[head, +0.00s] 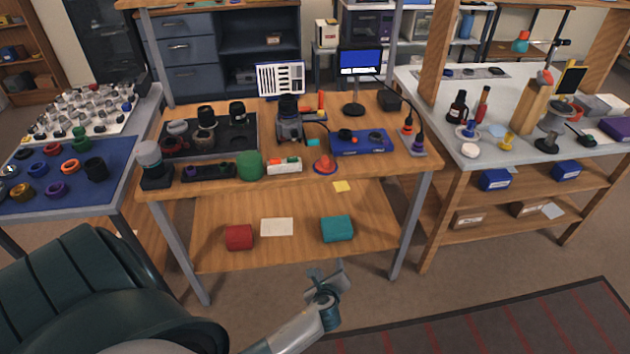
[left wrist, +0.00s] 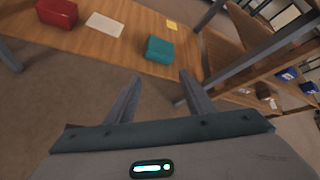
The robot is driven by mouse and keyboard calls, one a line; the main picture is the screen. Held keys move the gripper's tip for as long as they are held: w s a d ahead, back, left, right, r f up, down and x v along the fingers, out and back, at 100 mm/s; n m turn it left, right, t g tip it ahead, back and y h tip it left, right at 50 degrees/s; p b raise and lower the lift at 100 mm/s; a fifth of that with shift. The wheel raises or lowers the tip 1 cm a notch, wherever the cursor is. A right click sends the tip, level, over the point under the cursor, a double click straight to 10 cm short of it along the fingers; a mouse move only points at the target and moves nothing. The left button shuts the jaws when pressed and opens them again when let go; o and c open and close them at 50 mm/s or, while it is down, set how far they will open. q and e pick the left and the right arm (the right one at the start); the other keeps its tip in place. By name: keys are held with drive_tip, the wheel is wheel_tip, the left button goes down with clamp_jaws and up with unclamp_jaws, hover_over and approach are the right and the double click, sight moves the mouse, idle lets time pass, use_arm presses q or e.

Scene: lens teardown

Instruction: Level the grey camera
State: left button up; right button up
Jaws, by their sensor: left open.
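The grey camera (head: 289,127) stands on the wooden workbench (head: 376,165), near the middle of its top, with a dark round part upright above it. At this size I cannot tell whether it is tilted. My left gripper (head: 326,270) is open and empty, low in front of the workbench, well below and apart from the camera. In the left wrist view its two fingers (left wrist: 160,88) are spread, with only floor between them. The grey camera is not in the left wrist view. My right gripper is in neither view.
Around the camera are a black tray (head: 235,145), a green cylinder (head: 249,165), a blue box (head: 362,143) and a small monitor (head: 359,64). The lower shelf holds a red box (head: 239,237) and a teal box (head: 337,229). Open floor lies in front.

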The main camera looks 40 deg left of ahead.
use_arm(q)
drive_tip(key=w+a+r+m+y, duration=0.1)
drive_tip(key=w+a+r+y, duration=0.1)
drive_tip(key=r, duration=0.7)
drive_tip(key=w+a+r+m+t+y, duration=0.1)
drive_tip(key=w+a+r+m+y, duration=0.1)
drive_tip(key=r, duration=0.7)
drive_tip(key=w+a+r+m+t+y, duration=0.1)
drive_tip(key=w+a+r+y, duration=0.1)
drive_tip(key=r, duration=0.7)
drive_tip(key=shift+a+r+m+y, duration=0.4)
drive_tip(key=shift+a+y, duration=0.2)
drive_tip(key=shift+a, duration=0.1)
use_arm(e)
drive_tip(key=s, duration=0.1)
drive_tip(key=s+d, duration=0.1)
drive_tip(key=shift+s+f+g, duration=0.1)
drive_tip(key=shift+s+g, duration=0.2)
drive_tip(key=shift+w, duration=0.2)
